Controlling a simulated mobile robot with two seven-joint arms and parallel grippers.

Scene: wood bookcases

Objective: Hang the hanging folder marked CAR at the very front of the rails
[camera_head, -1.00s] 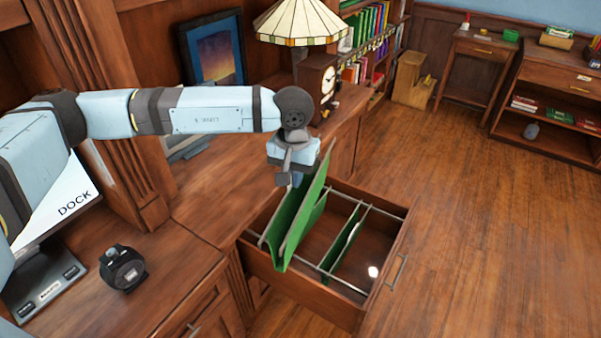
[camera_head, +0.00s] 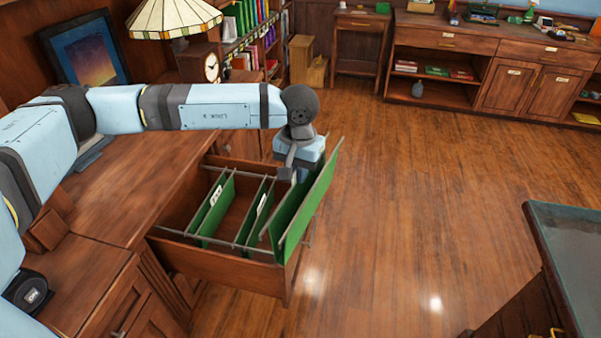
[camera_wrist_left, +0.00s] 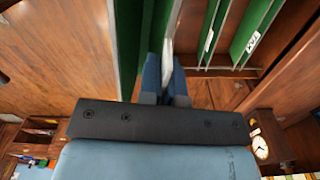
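A green hanging folder (camera_head: 318,192) is in my left gripper (camera_head: 297,176), upright over the front end of the open drawer (camera_head: 215,268). Its two panels spread apart, and no marking on it is readable. In the left wrist view the fingers (camera_wrist_left: 165,88) are closed on its top edge, with a green panel (camera_wrist_left: 128,45) beside them. Two other green folders hang behind it on the thin metal rails (camera_head: 210,242): a rear one (camera_head: 212,212) and a middle one (camera_head: 254,222), both with white labels. Whether the held folder's hooks touch the rails cannot be told. My right gripper is out of view.
A dark-topped cabinet (camera_head: 575,250) stands at the right. Open wooden floor (camera_head: 430,180) lies between.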

